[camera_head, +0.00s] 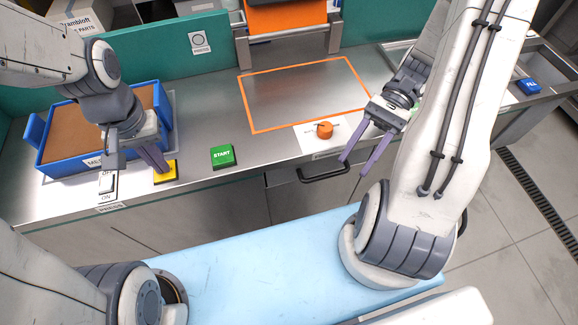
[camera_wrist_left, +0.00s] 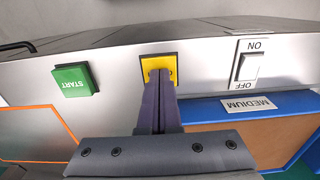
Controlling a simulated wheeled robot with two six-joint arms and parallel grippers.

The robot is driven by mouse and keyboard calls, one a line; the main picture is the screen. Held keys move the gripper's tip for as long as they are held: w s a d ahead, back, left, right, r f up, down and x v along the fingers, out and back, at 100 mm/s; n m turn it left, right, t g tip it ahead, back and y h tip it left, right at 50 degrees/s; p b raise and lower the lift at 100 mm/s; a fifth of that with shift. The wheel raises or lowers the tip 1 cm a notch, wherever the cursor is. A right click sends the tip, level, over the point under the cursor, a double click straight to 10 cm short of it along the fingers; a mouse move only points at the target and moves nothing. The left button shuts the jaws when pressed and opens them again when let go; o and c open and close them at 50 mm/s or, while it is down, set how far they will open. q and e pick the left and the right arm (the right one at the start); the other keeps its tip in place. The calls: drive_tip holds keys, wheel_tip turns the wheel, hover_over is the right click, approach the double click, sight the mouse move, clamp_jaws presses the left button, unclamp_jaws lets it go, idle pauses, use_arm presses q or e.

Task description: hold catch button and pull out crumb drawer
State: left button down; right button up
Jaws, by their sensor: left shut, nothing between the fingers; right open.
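A yellow square button (camera_head: 170,177) sits on the steel counter at the left; it also shows in the left wrist view (camera_wrist_left: 146,63). My left gripper (camera_head: 162,170) is shut and empty, its tips at the yellow button. They appear to touch it and hide its middle. A black bar handle (camera_head: 322,177) is on the counter's front face, on a drawer front (camera_head: 290,200). My right gripper (camera_head: 355,167) is open and pointing down, its fingertips close to the right end of this handle. I cannot tell whether they touch it.
A green START button (camera_head: 222,156) and an orange knob (camera_head: 325,130) are on the counter. A white rocker switch (camera_wrist_left: 247,67) and a blue tray (camera_head: 60,171) of brown material are at the left. A light-blue surface (camera_head: 250,250) lies in front.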

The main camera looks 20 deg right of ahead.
drive_tip(key=s+d+f+m+t+y, duration=0.1)
drive_tip(key=s+d+m+t+y, duration=0.1)
drive_tip(key=d+m+t+y, duration=0.3)
drive_tip(key=n+t, duration=0.6)
drive_tip(key=t, duration=0.2)
approach(331, 174)
drive_tip(key=shift+h, duration=0.4)
drive_tip(key=x, duration=1)
drive_tip(key=shift+a, duration=0.1)
clamp_jaws()
drive_tip(key=shift+r, duration=0.1)
